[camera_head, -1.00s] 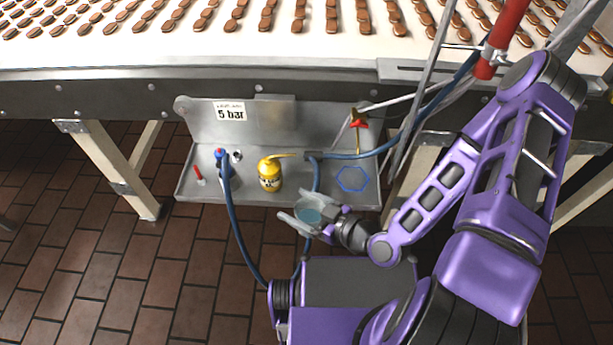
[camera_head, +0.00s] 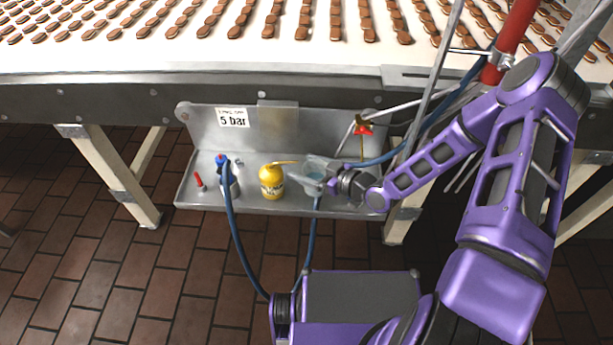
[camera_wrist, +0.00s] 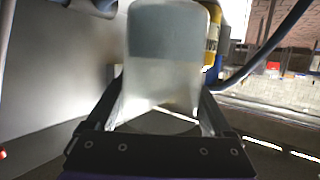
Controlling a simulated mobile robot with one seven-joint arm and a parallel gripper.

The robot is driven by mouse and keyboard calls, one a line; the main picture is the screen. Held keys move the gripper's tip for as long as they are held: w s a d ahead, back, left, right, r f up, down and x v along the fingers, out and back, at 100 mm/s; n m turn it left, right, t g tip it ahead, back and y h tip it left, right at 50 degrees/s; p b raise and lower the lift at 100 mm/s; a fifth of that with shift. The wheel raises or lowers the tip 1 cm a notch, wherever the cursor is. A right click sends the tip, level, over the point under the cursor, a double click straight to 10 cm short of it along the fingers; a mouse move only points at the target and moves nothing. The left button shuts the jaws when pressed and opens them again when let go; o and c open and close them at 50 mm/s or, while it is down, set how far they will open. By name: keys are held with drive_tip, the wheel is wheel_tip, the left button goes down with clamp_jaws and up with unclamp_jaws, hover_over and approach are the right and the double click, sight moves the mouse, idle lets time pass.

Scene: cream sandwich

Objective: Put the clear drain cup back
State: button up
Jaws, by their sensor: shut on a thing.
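The clear drain cup (camera_wrist: 162,85) is between my gripper's fingers and fills the middle of the wrist view. It looks translucent, with a darker grey-blue band over a paler part. In the head view the cup (camera_head: 315,168) is a small pale blue shape over the right half of the metal shelf (camera_head: 245,203). My gripper (camera_head: 312,177) is shut on the cup, its fingers on either side. In the wrist view my gripper (camera_wrist: 160,118) shows both fingers along the cup's sides. I cannot tell whether the cup touches anything on the shelf. The arm hides part of the shelf's right end.
A yellow oil can (camera_head: 271,182) stands just left of the cup. A blue hose (camera_head: 236,240) hangs in front. A red-handled valve (camera_head: 363,129) is at right, under the conveyor (camera_head: 220,55).

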wheel_tip(320, 180, down, 3)
drive_tip(key=shift+f, duration=0.1)
drive_tip(key=shift+w+f, duration=0.2)
drive_tip(key=shift+f, duration=0.15)
drive_tip(key=shift+b, duration=0.3)
drive_tip(key=shift+f, duration=0.15)
drive_tip(key=o, duration=1.3)
